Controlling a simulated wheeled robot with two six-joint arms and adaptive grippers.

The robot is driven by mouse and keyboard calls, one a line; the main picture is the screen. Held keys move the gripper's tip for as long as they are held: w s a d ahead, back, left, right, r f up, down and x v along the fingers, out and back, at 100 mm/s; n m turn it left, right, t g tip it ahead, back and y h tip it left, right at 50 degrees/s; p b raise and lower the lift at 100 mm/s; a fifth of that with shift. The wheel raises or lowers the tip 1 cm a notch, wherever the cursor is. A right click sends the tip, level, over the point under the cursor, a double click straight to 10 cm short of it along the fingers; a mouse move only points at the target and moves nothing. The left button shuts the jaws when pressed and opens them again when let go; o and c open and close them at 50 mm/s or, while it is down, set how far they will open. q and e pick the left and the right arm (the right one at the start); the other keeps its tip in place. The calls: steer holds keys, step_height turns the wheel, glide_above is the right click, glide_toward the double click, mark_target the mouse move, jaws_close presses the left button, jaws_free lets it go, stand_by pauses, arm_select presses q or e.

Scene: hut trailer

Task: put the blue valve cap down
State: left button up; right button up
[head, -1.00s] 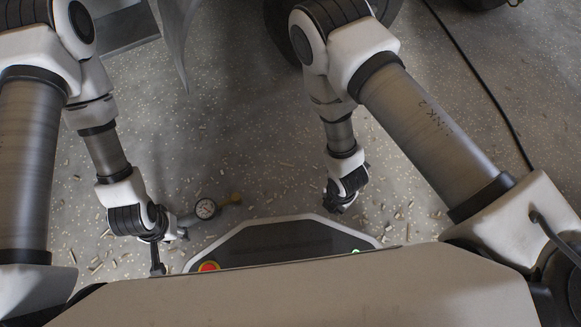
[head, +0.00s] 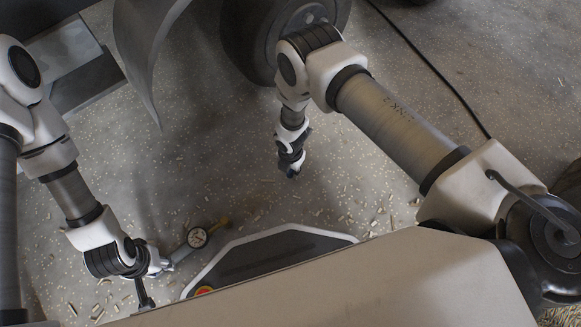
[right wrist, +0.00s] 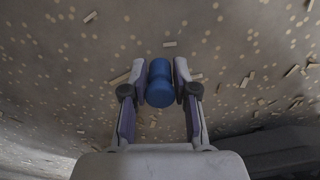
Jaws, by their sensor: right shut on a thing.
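The blue valve cap (right wrist: 159,84) is between the two fingers of my right gripper (right wrist: 159,78) in the right wrist view, with bare floor behind it. In the head view my right gripper (head: 290,173) hangs over the floor below the tyre; the cap cannot be made out there. My left gripper (head: 152,264) is shut on the grip of a tyre gauge (head: 197,237).
A dark tyre (head: 285,30) and a curved grey fender (head: 150,50) stand at the top. A black cable (head: 435,75) runs over the speckled floor (head: 215,150), which is strewn with small wood chips. The floor around my right gripper is otherwise clear.

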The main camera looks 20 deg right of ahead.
mark_target(291, 175)
step_height(291, 175, down, 4)
steer(key=b, duration=0.3)
steer(key=shift+f, duration=0.1)
steer(key=shift+c, duration=0.2)
steer(key=shift+r, duration=0.25)
steer(key=shift+c, duration=0.4)
steer(key=shift+f, duration=0.25)
steer(key=o, duration=0.9)
steer(key=shift+c, duration=0.2)
steer(key=shift+r, duration=0.1)
step_height(291, 175, up, 13)
steer(key=p, duration=1)
steer(key=shift+f+p, duration=0.2)
steer(key=shift+p, duration=0.1)
